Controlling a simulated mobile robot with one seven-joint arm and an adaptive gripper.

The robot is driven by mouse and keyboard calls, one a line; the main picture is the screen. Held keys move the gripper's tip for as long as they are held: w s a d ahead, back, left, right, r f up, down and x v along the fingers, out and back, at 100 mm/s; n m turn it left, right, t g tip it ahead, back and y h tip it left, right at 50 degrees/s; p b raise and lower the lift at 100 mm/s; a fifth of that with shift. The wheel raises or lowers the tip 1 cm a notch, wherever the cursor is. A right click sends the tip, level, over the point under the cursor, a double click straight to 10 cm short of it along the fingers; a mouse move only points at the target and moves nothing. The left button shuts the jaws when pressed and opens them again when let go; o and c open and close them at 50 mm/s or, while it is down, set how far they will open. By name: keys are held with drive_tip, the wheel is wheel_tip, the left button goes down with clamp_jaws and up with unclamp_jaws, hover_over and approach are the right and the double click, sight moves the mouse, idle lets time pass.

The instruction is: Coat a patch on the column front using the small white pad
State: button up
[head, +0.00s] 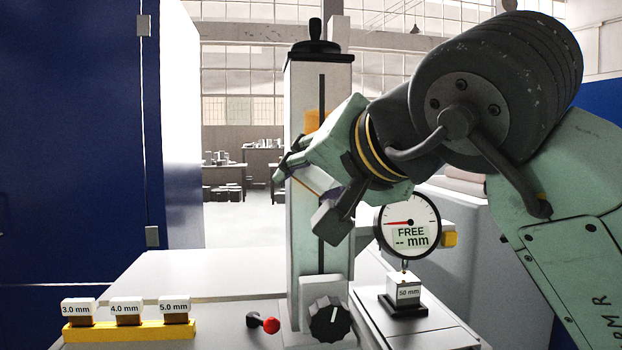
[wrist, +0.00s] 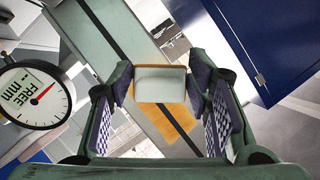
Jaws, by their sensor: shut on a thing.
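My gripper (head: 304,200) is shut on the small white pad (wrist: 160,85), which sits between the two fingers in the wrist view and has a thin orange-brown edge. The column (head: 305,245) is pale and upright with a dark slot down its front; it also shows tilted in the wrist view (wrist: 92,38). An orange patch (head: 317,122) is on the column front, partly hidden by my gripper; it shows behind the pad in the wrist view (wrist: 174,122). My gripper is in front of the column, below the patch in the head view. I cannot tell whether the pad touches the column.
A dial gauge (head: 408,224) reading FREE stands right of the column, above a 50 mm block (head: 404,290). A yellow rack (head: 130,330) with three labelled blocks, a red-knobbed lever (head: 270,325) and a black knob (head: 330,318) are low in front. A blue cabinet (head: 70,150) stands left.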

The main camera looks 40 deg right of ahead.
drive_tip(key=shift+s+a, duration=0.55)
drive_tip(key=shift+s, duration=0.35)
drive_tip(key=shift+s+a, duration=0.4)
drive_tip(key=shift+s, duration=0.25)
drive_tip(key=shift+s+a, duration=0.4)
drive_tip(key=shift+s, duration=0.25)
